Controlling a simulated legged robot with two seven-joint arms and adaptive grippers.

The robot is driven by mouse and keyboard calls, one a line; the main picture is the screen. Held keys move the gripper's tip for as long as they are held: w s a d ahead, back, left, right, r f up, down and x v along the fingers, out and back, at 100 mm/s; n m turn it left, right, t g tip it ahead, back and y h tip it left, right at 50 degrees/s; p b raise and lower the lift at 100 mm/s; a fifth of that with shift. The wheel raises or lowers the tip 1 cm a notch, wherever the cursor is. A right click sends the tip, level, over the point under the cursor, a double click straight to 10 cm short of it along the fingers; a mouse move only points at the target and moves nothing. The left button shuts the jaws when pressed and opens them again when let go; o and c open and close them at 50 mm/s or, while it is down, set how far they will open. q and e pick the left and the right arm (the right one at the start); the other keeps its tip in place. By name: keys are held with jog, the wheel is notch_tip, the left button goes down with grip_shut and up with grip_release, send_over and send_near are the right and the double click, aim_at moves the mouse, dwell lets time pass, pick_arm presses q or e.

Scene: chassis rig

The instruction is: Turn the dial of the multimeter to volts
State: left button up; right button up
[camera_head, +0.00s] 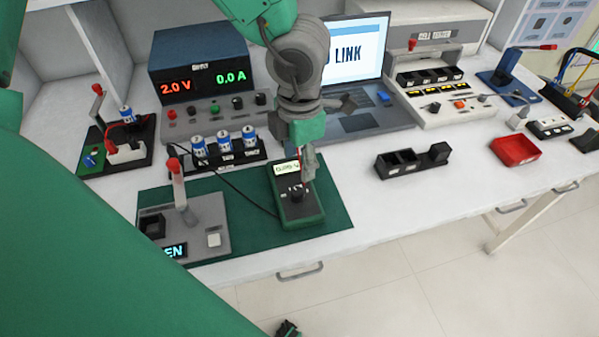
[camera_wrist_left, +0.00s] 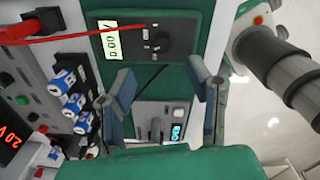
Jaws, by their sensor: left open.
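The multimeter (camera_head: 298,212) is a dark green box lying on the green mat (camera_head: 335,205), with a lit display at its far end and a round black dial (camera_head: 297,193). In the left wrist view the multimeter (camera_wrist_left: 190,22) is at the top, its dial (camera_wrist_left: 156,41) in plain view; the small marks around it are too blurred to read. My left gripper (camera_head: 308,165) is above the multimeter's far end, partly hidden by its own wrist. In the left wrist view its open fingers (camera_wrist_left: 163,108) are apart with nothing between them; the dial is beyond them.
A grey panel with a red-tipped lever (camera_head: 205,222) stands left of the multimeter. Behind are battery cells (camera_head: 223,143), a power supply (camera_head: 200,70) and a laptop (camera_head: 365,122). A red lead (camera_wrist_left: 75,34) runs near the multimeter's display. A black holder (camera_head: 405,163) is to the right.

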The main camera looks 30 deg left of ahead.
pick_arm(q)
jog(key=shift+r, duration=1.2)
